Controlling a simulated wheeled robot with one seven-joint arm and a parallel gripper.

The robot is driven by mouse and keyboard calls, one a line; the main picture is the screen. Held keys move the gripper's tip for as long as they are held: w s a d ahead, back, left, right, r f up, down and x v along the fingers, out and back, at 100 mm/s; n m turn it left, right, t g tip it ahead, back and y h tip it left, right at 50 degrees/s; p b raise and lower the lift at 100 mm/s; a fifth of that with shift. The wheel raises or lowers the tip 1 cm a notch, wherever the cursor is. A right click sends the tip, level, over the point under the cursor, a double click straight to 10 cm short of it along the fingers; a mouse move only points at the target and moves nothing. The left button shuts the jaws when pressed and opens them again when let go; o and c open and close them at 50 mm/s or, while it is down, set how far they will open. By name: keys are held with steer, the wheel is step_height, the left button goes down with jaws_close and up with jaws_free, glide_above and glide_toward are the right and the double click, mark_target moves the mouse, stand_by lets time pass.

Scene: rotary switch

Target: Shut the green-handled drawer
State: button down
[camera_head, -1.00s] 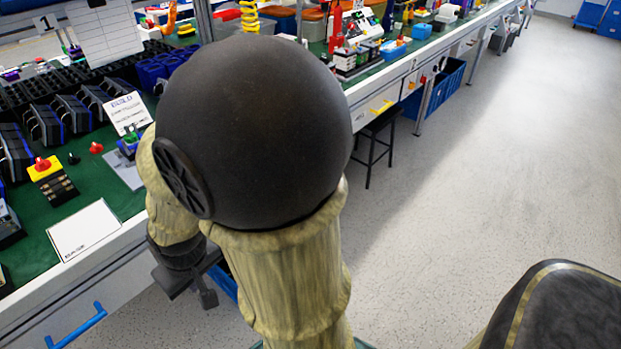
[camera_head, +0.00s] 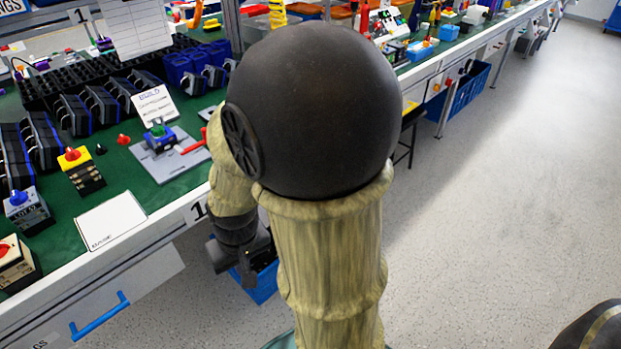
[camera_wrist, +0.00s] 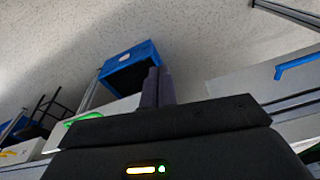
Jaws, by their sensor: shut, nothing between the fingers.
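The green handle (camera_wrist: 80,120) shows in the wrist view, left of my fingers, on a pale drawer (camera_wrist: 110,110). My gripper's dark housing and fingers partly hide this drawer, and I cannot tell how far out it stands. In the head view my arm hides the green handle. My gripper (camera_wrist: 158,74) is shut and empty, its fingers together to the right of the green handle, with no contact visible. In the head view my gripper (camera_head: 250,276) hangs low beside the bench front, partly hidden by my arm.
A blue-handled drawer (camera_head: 100,314) is at lower left; its handle shows at right in the wrist view (camera_wrist: 296,65). A blue bin (camera_wrist: 130,66) stands beyond my fingers. A dark stool (camera_head: 408,135) stands by the bench. The floor at right is open.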

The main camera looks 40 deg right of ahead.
steer(key=d+f+m+t+p, duration=0.2)
steer(key=d+m+t+p, duration=0.4)
steer(key=d+m, duration=0.9)
steer(key=d+f+m+t+y+p, duration=0.1)
steer(key=d+m+t+p, duration=0.4)
steer(key=d+m+t, duration=0.5)
steer(key=s+d+f+m, duration=0.1)
steer(key=d+m, duration=0.5)
steer(key=m, duration=0.3)
steer(key=shift+p, duration=0.35)
steer(key=shift+w, duration=0.2)
